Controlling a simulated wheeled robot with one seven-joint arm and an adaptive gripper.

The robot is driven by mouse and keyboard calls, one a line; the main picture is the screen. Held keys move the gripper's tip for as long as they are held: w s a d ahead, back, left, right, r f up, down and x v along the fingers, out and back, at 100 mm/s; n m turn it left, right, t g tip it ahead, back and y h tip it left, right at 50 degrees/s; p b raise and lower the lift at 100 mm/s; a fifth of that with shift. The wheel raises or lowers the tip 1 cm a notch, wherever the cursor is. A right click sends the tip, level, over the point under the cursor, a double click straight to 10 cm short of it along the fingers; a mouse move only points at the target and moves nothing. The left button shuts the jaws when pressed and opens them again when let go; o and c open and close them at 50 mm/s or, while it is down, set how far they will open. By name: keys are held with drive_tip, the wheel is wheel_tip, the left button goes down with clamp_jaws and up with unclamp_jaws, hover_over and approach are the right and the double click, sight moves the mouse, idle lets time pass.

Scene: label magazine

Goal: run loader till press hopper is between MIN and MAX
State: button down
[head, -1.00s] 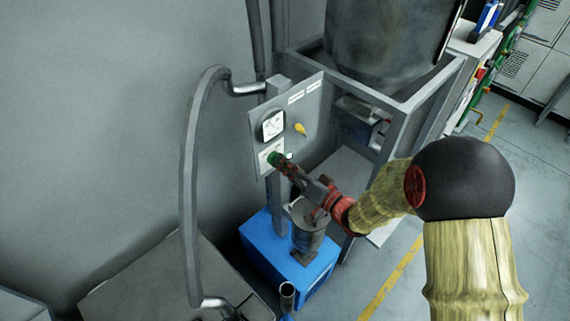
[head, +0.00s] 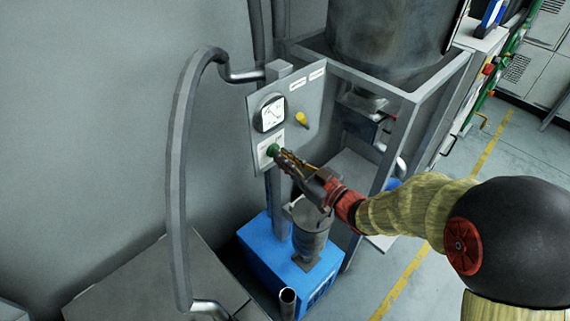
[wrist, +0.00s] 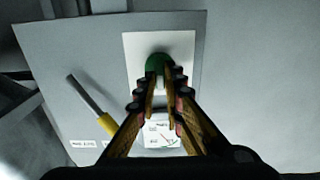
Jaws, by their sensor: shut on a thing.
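A green knob (head: 272,149) sits on a white plate on the grey control panel (head: 314,103). My gripper (head: 280,156) is at the knob; in the wrist view its fingertips (wrist: 166,78) close around the green knob (wrist: 156,62) from both sides. A round dial gauge (head: 270,112) is above the knob; its reading is too small to tell. A yellow-handled switch (head: 302,120) is to the right and also shows in the wrist view (wrist: 108,124). A large grey drum (head: 385,50), possibly a hopper, stands in a frame behind. I see no MIN or MAX marks.
A blue base unit (head: 265,262) with a grey cylinder (head: 310,235) stands below the panel, under my gripper. A thick grey hose (head: 180,150) arches at the left. The drum's frame (head: 415,130) is right of the panel. The floor (head: 490,160) at the right is open.

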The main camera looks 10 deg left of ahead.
drive_tip(key=n+b, duration=0.5)
drive_tip(key=b, duration=0.1)
drive_tip(key=n+b, duration=0.3)
drive_tip(key=shift+s+a+f+n, duration=0.1)
drive_tip(key=shift+s+f+n, duration=0.05)
drive_tip(key=shift+f+n, duration=0.15)
drive_tip(key=shift+r, duration=0.1)
drive_tip(key=c, duration=1.9)
unclamp_jaws()
drive_tip(key=shift+r, duration=0.1)
drive_tip(key=v, duration=1.2)
